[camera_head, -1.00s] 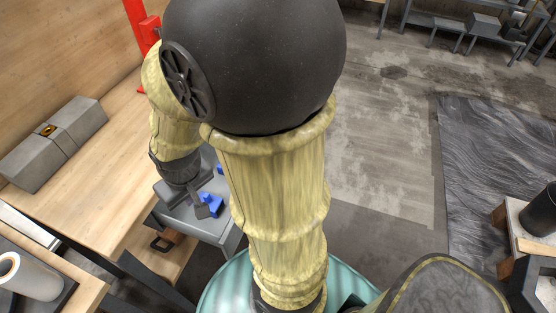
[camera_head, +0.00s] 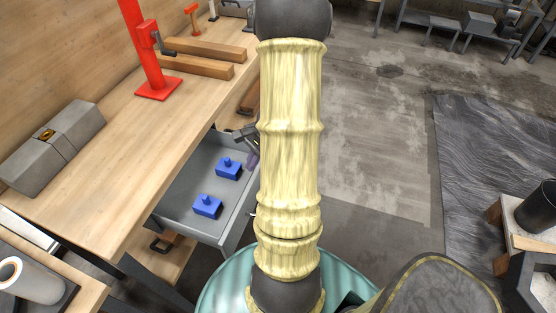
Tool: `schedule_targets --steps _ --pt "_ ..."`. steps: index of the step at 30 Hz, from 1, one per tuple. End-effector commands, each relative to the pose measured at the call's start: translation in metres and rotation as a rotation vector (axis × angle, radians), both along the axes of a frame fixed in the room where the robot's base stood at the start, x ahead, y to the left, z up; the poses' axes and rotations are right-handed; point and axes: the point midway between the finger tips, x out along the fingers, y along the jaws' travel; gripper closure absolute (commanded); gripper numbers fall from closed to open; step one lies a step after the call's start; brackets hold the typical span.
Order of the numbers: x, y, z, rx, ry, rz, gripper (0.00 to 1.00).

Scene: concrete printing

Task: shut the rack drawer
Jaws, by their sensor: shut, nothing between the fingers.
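The rack drawer (camera_head: 178,203) is a grey metal drawer standing open below the wooden bench top (camera_head: 115,130), in the head view's left middle. Two blue blocks with knobs lie in it: one nearer (camera_head: 208,207) and one farther (camera_head: 229,169). My gripper (camera_head: 252,160) shows in part at the drawer's far right side, beside my yellow arm. Its fingers are shut and empty. My arm hides the drawer's right part and much of the gripper, so I cannot tell whether they touch.
A red stand (camera_head: 157,85), wooden beams (camera_head: 196,65) and a grey box (camera_head: 53,147) stand on the bench. A black cylinder (camera_head: 540,208) stands on a low table at the right. The concrete floor (camera_head: 375,130) beyond my arm is clear.

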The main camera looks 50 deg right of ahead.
Motion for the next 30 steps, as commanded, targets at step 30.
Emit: schedule_targets --steps 30 --pt "-0.082 -0.173 -0.066 0.471 -0.11 -1.051 1.0"
